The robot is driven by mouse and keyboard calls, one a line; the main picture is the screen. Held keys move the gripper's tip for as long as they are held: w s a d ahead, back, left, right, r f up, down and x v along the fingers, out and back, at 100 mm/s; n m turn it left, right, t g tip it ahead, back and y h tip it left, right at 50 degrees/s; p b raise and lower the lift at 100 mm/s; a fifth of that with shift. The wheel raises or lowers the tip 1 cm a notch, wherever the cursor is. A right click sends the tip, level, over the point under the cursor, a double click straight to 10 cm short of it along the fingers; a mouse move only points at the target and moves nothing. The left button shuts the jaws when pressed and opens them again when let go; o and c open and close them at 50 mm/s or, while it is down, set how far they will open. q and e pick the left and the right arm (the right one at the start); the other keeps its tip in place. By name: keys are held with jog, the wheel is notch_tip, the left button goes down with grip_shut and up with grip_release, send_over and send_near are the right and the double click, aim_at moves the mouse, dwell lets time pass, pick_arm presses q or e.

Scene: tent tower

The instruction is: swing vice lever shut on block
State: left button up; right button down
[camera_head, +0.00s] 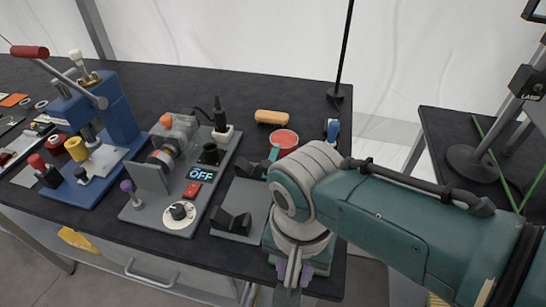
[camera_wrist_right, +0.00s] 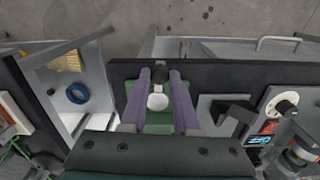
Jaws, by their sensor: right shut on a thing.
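My right gripper (camera_head: 294,272) reaches down at the front edge of the black table. In the right wrist view its two purple fingers (camera_wrist_right: 160,78) are shut on a grey lever part, with a pale round knob (camera_wrist_right: 158,102) showing between them. A green base (camera_wrist_right: 158,126), which looks like the vice, lies under the fingers. A bit of it shows beside my wrist in the head view (camera_head: 322,266). My arm hides most of the vice and the lever. I cannot make out the block or the jaws. My left gripper is not in view.
A grey plate with a dark V-shaped holder (camera_head: 232,220) lies just left of the vice. Further left stand a switch panel reading OFF (camera_head: 200,172) and a blue press (camera_head: 110,115).

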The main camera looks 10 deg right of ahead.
jog(key=shift+w, duration=0.1)
dwell(0.3)
jog(key=c, duration=0.7)
grip_release()
jog(key=shift+o, duration=0.2)
notch_tip(320, 180, up, 10)
jog(key=p, duration=0.4)
jog(key=shift+c, duration=0.2)
